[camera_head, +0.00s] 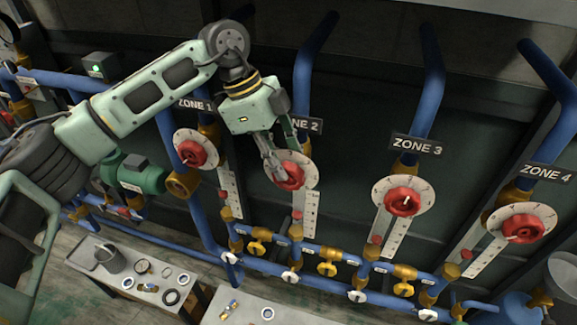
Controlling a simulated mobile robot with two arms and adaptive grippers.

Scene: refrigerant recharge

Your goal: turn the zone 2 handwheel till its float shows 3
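The red zone 2 handwheel (289,177) sits in front of a white dial plate (309,171), below the partly covered zone 2 sign (308,126). My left gripper (276,166) reaches down from above, its fingers at the handwheel's upper left and overlapping its rim in this view. I cannot tell whether the fingers grip the rim or how far they are apart. The zone 2 float gauge (310,212) is a white scale strip below the dial, with a small red float (297,215) low on it. Its numbers are too small to read. My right gripper is not in view.
Red handwheels of zone 1 (191,153), zone 3 (404,202) and zone 4 (523,229) stand either side. Blue pipes and yellow valves (327,269) run below. A bench (110,262) at lower left holds a grey pot (110,259) and several rings.

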